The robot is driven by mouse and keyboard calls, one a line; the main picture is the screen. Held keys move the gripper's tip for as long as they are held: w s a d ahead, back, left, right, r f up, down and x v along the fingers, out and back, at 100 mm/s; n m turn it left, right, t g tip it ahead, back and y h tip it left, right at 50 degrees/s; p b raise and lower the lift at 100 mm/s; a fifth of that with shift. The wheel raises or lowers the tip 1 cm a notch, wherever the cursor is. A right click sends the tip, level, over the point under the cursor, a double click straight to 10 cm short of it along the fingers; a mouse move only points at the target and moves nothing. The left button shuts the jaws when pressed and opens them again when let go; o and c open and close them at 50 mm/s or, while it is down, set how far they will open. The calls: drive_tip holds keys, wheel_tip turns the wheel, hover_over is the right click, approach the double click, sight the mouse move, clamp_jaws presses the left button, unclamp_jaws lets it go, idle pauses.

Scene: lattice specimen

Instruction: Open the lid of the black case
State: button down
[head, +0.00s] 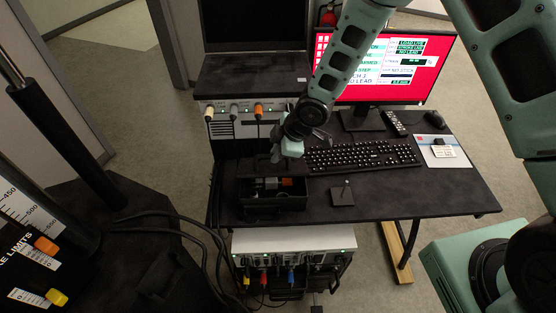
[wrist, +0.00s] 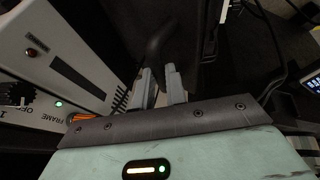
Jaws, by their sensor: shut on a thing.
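The black case (head: 262,206) stands on the left part of the dark desk. Its inside shows from above, with an orange and grey item (head: 268,183) lying in it. The lid appears to stand raised at the back of the case, but it is dark and its exact angle is hard to tell. My gripper (head: 275,156) points down at the back of the case. In the wrist view my gripper (wrist: 162,84) has its fingers close around a dark part, apparently of the lid; the contact itself is hard to see.
A keyboard (head: 362,156) and a monitor (head: 386,68) with a red screen are to the right. A white instrument with plugs (head: 235,119) stands behind the case, under a black laptop-like unit (head: 255,68). A small dark block (head: 342,194) lies right of the case.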

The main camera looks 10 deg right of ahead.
drive_tip(key=w+d+r+p, duration=0.1)
drive_tip(key=w+p, duration=0.2)
drive_tip(key=w, duration=0.6)
drive_tip(key=shift+d+r, duration=0.35)
drive_tip(key=c, duration=1.4)
unclamp_jaws()
drive_tip(key=shift+a+r, duration=0.1)
